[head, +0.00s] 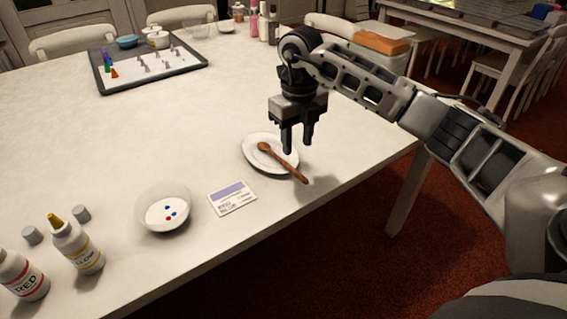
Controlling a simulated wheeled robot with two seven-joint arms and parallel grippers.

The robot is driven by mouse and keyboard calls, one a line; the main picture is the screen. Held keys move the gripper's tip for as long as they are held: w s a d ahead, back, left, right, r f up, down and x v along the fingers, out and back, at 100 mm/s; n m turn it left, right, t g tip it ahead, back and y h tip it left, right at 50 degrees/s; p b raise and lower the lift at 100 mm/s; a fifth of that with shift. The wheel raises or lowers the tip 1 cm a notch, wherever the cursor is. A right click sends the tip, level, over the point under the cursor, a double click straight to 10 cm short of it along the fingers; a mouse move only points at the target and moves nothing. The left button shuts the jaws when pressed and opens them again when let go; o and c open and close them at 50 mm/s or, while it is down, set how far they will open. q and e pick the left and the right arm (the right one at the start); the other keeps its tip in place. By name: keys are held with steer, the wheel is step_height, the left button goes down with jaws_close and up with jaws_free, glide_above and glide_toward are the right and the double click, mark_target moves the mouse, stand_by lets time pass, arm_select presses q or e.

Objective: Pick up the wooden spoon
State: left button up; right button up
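The wooden spoon (284,164) lies across a small white oval plate (255,163). Its bowl end is on the plate and its handle sticks out past the rim, toward the table's front right edge. My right gripper (298,148) points down just above and behind the plate, close to the spoon in the picture. Its two fingers are apart with nothing between them. The exact height of the fingertips over the plate is hard to tell. My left gripper is not in view.
A label card (233,198) and a white bowl (163,226) with red and blue dots are left of the plate. Squeeze bottles (78,247) stand at the front left. A tray (196,70) with piping tips lies at the back. The table's middle is clear.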

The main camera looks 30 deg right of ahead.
mark_target(294, 169)
steer(key=f, duration=0.7)
steer(key=shift+a+f, duration=0.25)
steer(key=shift+a, duration=0.15)
steer(key=shift+c, duration=0.4)
jaws_close()
